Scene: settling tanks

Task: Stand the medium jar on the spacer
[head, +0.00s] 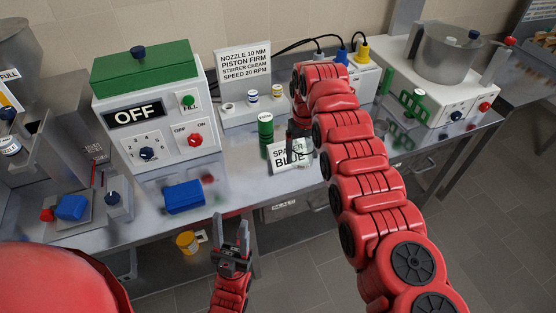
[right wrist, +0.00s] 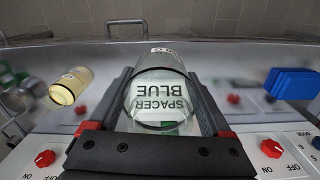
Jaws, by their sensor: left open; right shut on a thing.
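The jar, a clear glass cylinder (right wrist: 160,92), is between the fingers of my right gripper (right wrist: 160,108), which is shut on it. In the head view, my right gripper (head: 300,130) holds it just in front of the sign reading SPACER BLUE (head: 289,156), partly hiding it. The sign's letters show through the glass in the right wrist view. A blue block (head: 185,197), likely the spacer, lies on the bench left of the sign; it also shows in the right wrist view (right wrist: 292,83). My left gripper (head: 231,230) is open and empty near the bench's front edge.
A green cylinder (head: 266,135) stands behind the sign. A machine with a green top (head: 150,110) stands behind the blue block. A smaller blue piece (head: 71,207) sits at far left. A yellow container (head: 187,242) shows below the bench edge. Bench surface (head: 228,180) is clear between block and sign.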

